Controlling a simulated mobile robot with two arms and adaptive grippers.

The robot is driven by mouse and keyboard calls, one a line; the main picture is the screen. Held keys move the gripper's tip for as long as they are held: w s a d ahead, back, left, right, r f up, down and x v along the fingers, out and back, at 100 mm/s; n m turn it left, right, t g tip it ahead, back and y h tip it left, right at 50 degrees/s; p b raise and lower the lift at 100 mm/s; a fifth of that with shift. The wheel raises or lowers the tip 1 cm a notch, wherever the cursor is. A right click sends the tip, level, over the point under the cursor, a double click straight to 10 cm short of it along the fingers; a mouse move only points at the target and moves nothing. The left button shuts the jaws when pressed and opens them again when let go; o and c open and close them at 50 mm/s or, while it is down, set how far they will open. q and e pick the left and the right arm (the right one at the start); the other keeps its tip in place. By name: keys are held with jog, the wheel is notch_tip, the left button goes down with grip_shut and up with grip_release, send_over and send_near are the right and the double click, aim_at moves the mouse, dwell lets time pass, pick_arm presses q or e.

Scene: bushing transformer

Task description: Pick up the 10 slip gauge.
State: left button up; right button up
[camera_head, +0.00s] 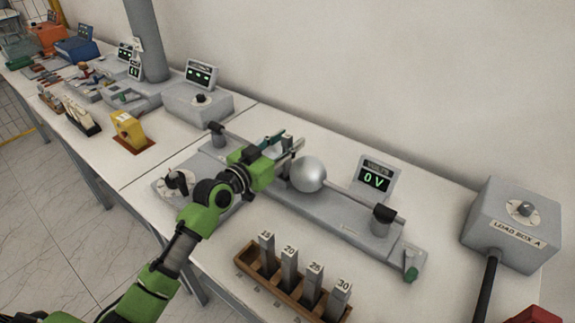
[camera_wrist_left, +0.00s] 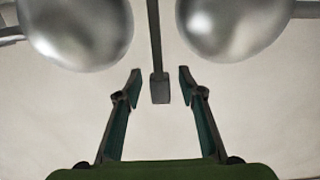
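My left gripper (camera_head: 292,145) reaches over the sphere-gap stand in the head view, close to the shiny metal sphere (camera_head: 308,174). In the left wrist view the left gripper (camera_wrist_left: 160,76) is open, with a finger on each side of a narrow dark grey piece (camera_wrist_left: 160,88). Clear gaps show between this piece and both fingers. The piece sits at the end of a thin bar between two metal spheres (camera_wrist_left: 78,30). It may be the 10 slip gauge, but no number is readable. The wooden rack (camera_head: 243,263) holds gauges marked 15, 20, 25 and 30; its left end looks empty.
A voltage display (camera_head: 375,178) reading 0 V stands behind the stand. Load box A (camera_head: 517,220) is at the right with a black cable. A round dial (camera_head: 177,183) lies left of the stand, beside my left arm. Bare table shows in front of the stand.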

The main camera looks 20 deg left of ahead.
pick_arm(q)
grip_shut()
jog(key=shift+r, duration=0.1)
